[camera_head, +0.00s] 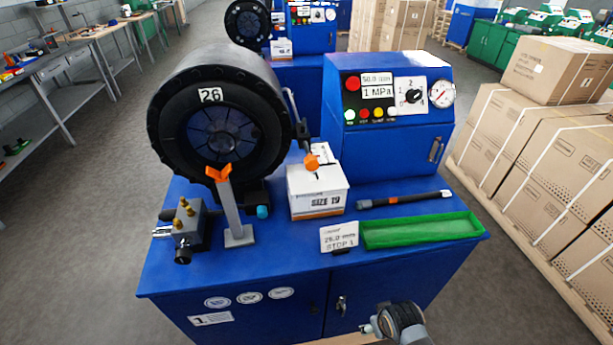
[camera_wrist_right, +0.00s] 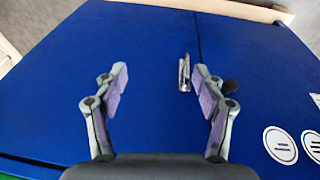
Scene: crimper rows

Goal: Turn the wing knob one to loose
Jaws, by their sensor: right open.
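A small black knob (camera_head: 412,96) sits on a white plate with numbers on the blue control box; I cannot tell if it is the wing knob one. A silver latch (camera_head: 341,305) is on the blue cabinet front, also seen in the right wrist view (camera_wrist_right: 184,72). My right gripper (camera_wrist_right: 160,78) is open and empty, facing the blue cabinet front. In the head view my right gripper (camera_head: 368,328) is at the bottom, right of the latch. My left gripper is not in view.
The blue bench (camera_head: 270,270) carries a black round crimper head (camera_head: 177,118), a grey post with orange fork (camera_head: 233,210), a SIZE 19 box (camera_head: 317,200), a black rod (camera_head: 405,198) and a green tray (camera_head: 420,243). Cardboard boxes (camera_head: 560,150) stand on the right.

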